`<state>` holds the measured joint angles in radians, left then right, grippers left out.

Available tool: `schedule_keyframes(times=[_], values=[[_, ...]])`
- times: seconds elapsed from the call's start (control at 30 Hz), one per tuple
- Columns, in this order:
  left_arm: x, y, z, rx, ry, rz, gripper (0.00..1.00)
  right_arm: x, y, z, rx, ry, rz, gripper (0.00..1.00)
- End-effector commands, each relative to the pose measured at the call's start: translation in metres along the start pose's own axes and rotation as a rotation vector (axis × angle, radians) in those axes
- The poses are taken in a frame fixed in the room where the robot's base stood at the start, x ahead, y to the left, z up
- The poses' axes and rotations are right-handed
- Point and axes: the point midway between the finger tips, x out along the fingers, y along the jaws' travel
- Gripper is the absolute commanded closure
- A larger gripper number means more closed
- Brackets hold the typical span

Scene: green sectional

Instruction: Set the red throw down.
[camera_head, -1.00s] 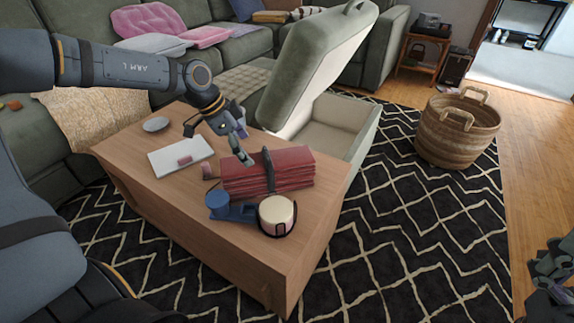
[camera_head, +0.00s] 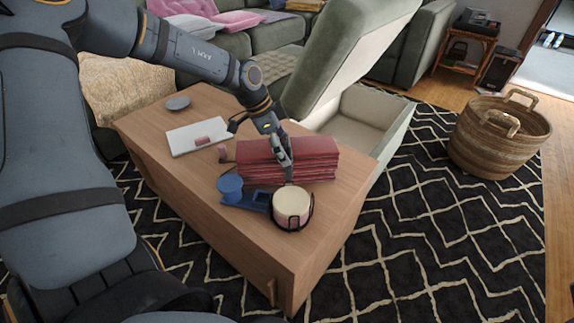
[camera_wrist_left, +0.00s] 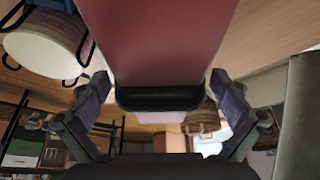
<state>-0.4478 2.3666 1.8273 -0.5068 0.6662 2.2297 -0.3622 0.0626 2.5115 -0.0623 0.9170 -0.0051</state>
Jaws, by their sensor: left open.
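The red throw (camera_head: 313,160) is a folded stack lying on the wooden coffee table (camera_head: 190,205). My left gripper (camera_head: 285,165) is over its near side and hides the dark strap seen there earlier. In the left wrist view the throw (camera_wrist_left: 152,40) reaches between the two fingers of my open left gripper (camera_wrist_left: 160,95), one on each side. A black band (camera_wrist_left: 160,98) lies across the throw's end between them. I cannot tell whether the fingers touch the throw. My right gripper is out of view.
A blue holder (camera_head: 245,197) and a cream-topped round container (camera_head: 292,204) stand close in front of the throw. A white tablet-like slab (camera_head: 190,138) and a grey dish (camera_head: 177,102) lie left. The open ottoman (camera_head: 365,120) is behind; a wicker basket (camera_head: 497,140) stands right.

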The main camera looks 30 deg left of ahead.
Motion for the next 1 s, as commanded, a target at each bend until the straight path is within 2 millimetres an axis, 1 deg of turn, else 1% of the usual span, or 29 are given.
schedule_keyframes(times=[0.03,0.1,0.2,0.4,0.47,0.83,0.87,1.0], values=[[0.017,0.001,0.005,0.001,-0.002,0.000,0.00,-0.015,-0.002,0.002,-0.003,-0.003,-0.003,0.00],[0.025,0.001,0.004,0.001,-0.003,0.000,0.00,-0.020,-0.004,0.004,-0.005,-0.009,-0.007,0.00],[0.029,0.000,0.002,0.001,-0.001,-0.001,0.00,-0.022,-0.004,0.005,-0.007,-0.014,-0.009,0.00],[0.027,0.000,0.001,0.000,0.001,-0.001,0.00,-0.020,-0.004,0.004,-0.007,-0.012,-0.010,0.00],[0.027,0.000,0.001,0.000,0.001,-0.001,0.07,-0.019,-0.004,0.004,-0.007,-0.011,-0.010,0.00],[0.027,0.000,0.001,0.000,0.001,-0.001,0.57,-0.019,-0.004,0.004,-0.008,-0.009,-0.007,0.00],[0.027,0.000,0.001,0.000,0.001,-0.001,0.60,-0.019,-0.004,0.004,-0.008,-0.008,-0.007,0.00],[0.026,0.000,0.001,0.000,0.002,-0.002,0.60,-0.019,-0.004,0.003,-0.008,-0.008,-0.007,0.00]])
